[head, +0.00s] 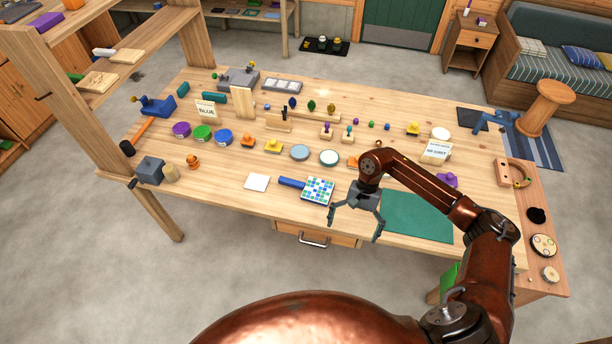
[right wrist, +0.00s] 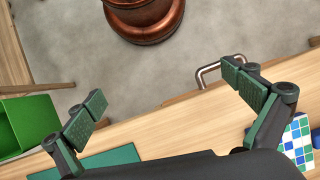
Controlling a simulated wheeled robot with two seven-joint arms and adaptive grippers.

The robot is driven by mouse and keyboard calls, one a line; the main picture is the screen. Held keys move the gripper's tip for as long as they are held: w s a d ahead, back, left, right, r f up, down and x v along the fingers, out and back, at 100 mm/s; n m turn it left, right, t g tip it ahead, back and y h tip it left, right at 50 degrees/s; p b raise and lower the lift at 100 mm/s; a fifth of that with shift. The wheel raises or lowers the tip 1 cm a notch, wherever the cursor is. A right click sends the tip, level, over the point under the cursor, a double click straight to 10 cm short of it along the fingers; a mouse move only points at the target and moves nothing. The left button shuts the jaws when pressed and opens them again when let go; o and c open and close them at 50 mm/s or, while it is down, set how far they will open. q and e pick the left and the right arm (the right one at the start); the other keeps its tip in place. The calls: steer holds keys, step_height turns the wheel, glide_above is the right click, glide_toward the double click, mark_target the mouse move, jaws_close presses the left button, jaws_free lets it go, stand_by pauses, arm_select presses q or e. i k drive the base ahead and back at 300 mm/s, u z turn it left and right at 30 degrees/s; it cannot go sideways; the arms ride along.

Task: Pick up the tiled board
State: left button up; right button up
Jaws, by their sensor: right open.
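The tiled board (head: 318,189) lies flat on the workbench near its front edge, with blue, green and white tiles and a blue handle (head: 291,182) pointing left. Part of it also shows at the right edge of the right wrist view (right wrist: 297,136). My right gripper (head: 354,234) is open and empty, just right of the board and over the bench's front edge. In the right wrist view its spread green-padded fingers (right wrist: 168,88) have nothing between them but bench edge and floor. My left gripper is not in view.
A green mat (head: 418,216) lies right of my gripper, and a white square (head: 256,183) lies left of the board. A drawer handle (head: 313,241) sticks out below the front edge.

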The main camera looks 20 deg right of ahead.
mark_target(316, 190)
steer(key=i, duration=1)
